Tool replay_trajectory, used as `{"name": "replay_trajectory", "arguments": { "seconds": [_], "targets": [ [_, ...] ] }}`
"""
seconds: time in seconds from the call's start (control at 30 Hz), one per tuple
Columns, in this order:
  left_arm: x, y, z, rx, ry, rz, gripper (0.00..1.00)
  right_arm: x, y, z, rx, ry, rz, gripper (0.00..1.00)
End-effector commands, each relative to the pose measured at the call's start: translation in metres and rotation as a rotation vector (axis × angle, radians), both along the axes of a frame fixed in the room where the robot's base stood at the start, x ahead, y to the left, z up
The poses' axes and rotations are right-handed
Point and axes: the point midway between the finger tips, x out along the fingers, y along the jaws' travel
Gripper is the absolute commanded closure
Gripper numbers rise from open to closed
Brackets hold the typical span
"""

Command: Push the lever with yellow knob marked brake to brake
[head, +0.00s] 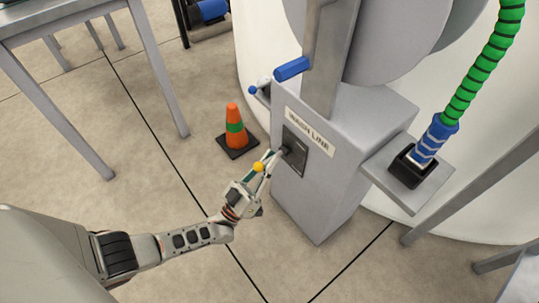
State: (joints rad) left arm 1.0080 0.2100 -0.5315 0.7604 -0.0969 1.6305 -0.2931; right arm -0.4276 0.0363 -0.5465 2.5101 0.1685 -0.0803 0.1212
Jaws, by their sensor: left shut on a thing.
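The lever's yellow knob (258,167) shows at the tip of my left gripper (262,171). The lever comes out of a dark plate (295,151) on the front of a grey cabinet (318,200). My left gripper is shut on the lever near its knob. The gripper's fingers hide part of the lever. The word brake cannot be read in this view; the label (310,132) above the plate is tilted and only partly legible. My right gripper is not in view.
A blue-handled lever (292,68) and a small blue knob (253,90) are above the plate. An orange cone (235,127) stands on the floor behind the gripper. A green hose (482,65) ends in a holder on a side shelf (428,186). A grey table (155,65) is at upper left.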

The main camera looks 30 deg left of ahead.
Motion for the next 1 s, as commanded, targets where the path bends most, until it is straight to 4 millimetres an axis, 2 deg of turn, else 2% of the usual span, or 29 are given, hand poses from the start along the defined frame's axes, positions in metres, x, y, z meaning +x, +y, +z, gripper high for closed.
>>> {"name": "replay_trajectory", "arguments": {
  "seconds": [0.03,0.6,0.63,0.7,1.0],
  "targets": [
    [0.0022,0.0007,0.0067,-0.013,-0.02,0.001,1.0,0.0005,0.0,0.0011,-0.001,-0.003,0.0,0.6],
    [0.0008,0.0015,0.0056,-0.019,-0.032,0.0,1.0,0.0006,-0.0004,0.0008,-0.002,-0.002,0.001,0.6],
    [0.0008,0.0015,0.0056,-0.019,-0.032,0.0,0.85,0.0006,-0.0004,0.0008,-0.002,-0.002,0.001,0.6],
    [0.0007,0.0015,0.0051,-0.018,-0.031,0.0,0.73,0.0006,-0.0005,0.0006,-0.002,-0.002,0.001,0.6],
    [-0.0007,0.0012,0.0014,-0.014,-0.023,0.0,0.73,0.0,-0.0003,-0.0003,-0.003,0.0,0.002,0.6]
  ]
}}
